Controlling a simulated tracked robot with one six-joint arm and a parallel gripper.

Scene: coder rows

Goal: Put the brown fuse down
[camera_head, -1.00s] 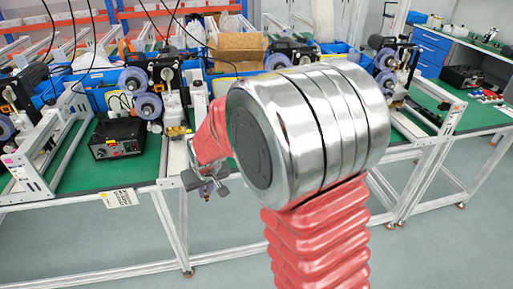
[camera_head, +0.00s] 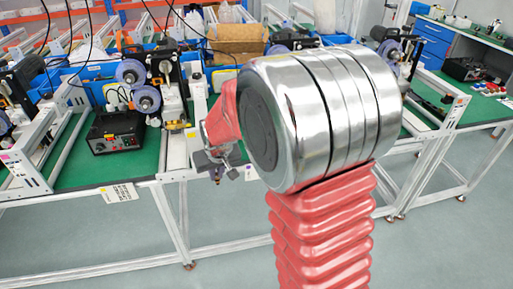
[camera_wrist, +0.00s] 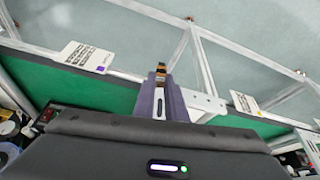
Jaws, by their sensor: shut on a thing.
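My gripper (camera_head: 220,163) is in front of the near edge of the workbench, partly hidden behind my own arm in the head view. In the wrist view my gripper (camera_wrist: 161,92) points away from me, its fingers close together. A small brown fuse (camera_wrist: 161,69) with a dark and orange-brown look shows at the fingertips, held between them. The fuse is too small to make out clearly in the head view. In the wrist view the fingertips appear over the bench's front edge, with the floor beyond.
The green-topped workbench (camera_head: 68,172) has a metal frame and carries a black box (camera_head: 115,133) and several machines with purple rollers. Printed labels (camera_wrist: 87,57) hang at its front edge. A cardboard box (camera_head: 238,42) stands behind. The floor in front is clear.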

